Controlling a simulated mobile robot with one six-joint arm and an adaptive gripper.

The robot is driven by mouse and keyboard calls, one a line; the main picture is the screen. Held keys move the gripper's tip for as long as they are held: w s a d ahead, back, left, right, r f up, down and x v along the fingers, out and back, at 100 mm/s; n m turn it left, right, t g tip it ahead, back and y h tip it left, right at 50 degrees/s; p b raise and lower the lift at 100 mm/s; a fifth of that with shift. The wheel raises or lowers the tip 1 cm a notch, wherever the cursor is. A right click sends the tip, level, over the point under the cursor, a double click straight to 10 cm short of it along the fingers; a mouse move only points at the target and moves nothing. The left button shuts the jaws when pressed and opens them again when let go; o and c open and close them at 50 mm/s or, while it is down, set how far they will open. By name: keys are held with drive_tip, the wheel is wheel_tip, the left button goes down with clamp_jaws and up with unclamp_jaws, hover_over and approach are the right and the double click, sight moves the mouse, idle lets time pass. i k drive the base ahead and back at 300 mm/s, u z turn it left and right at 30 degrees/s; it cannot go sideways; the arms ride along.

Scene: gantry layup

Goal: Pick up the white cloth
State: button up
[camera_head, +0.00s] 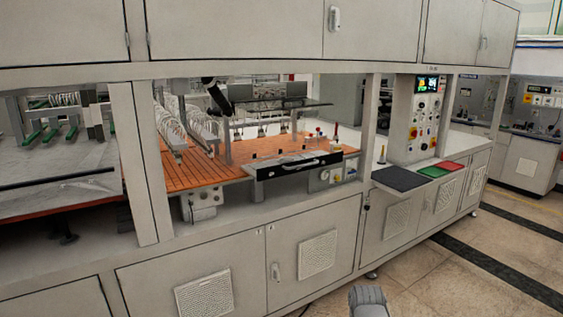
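I cannot make out a white cloth for certain in the head view. A pale grey-white sheet-like surface (60,165) covers the machine bed at the left, but I cannot tell whether it is cloth. Flat dark grey (399,179), green (434,171) and red (449,165) pieces lie side by side on the right bench top. A grey rounded part of my own arm shows at the bottom edge. My gripper is not in view.
A long cabinet with posts and an overhead cupboard (235,30) spans the view. Behind the posts is an orange slatted bed (200,175) with machinery and a black-fronted box (298,165). A control panel (424,115) stands at the right. Tiled floor (455,270) is clear in front.

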sight(287, 158)
drive_tip(key=z, duration=0.05)
drive_tip(key=i, duration=1)
